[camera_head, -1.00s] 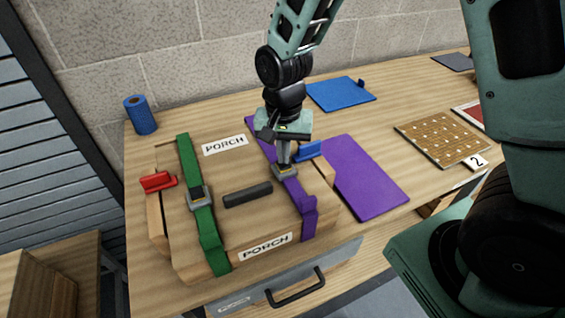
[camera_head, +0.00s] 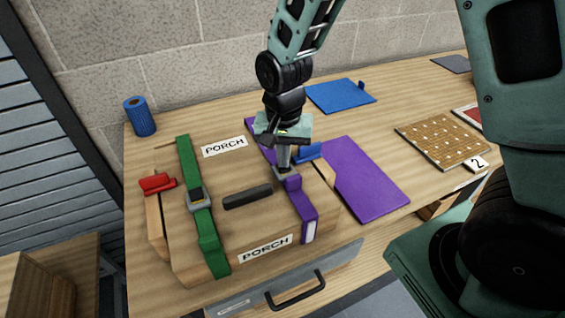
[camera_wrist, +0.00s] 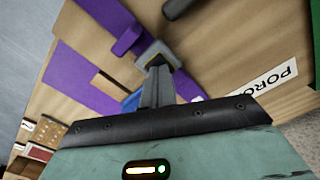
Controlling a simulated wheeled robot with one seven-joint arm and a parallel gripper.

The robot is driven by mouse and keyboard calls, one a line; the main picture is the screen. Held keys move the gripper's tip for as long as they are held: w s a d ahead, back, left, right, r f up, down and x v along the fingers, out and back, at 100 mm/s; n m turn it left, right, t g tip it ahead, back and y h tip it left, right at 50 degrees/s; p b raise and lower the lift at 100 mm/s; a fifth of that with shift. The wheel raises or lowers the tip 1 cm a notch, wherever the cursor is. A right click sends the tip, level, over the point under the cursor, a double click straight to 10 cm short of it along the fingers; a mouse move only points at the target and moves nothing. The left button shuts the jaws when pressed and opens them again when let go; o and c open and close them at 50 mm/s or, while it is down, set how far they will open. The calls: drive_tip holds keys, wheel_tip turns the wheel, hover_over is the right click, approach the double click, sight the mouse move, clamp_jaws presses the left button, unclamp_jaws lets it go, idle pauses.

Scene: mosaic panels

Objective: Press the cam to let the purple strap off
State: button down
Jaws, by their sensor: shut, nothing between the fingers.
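The purple strap (camera_head: 303,212) runs over the right part of a wooden case (camera_head: 240,223) lying on the bench. Its front end stands off the case's front edge, with a pale patch showing on it. The strap's grey cam buckle (camera_head: 284,171) is directly under my gripper (camera_head: 284,167). My gripper points down, its fingers shut with nothing between them, and the tips appear to touch the cam. The wrist view shows the fingertips (camera_wrist: 157,68) at the buckle (camera_wrist: 154,50), with the purple strap (camera_wrist: 110,18) beyond. The tips hide part of the cam.
A green strap (camera_head: 207,232) with its own buckle crosses the case's left part. A dark handle (camera_head: 247,196) lies between the straps. Red (camera_head: 157,182) and blue (camera_head: 308,151) clips sit at the case's sides. A purple mat (camera_head: 370,185) lies to the right.

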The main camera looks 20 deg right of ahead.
wheel_tip(320, 180, up, 8)
drive_tip(key=p, duration=0.6)
drive_tip(key=shift+f, duration=0.1)
idle(0.5)
drive_tip(key=s+a+n+b, duration=0.3)
drive_tip(key=s+n, duration=0.4)
drive_tip(key=s, duration=0.3)
drive_tip(key=s+a+n+b, duration=0.3)
drive_tip(key=s+n+b, duration=0.3)
drive_tip(key=s, duration=0.4)
drive_tip(key=shift+a+r+n+y, duration=0.15)
drive_tip(key=shift+r+n+y, duration=0.15)
drive_tip(key=shift+r+n, duration=0.1)
drive_tip(key=shift+f, duration=0.1)
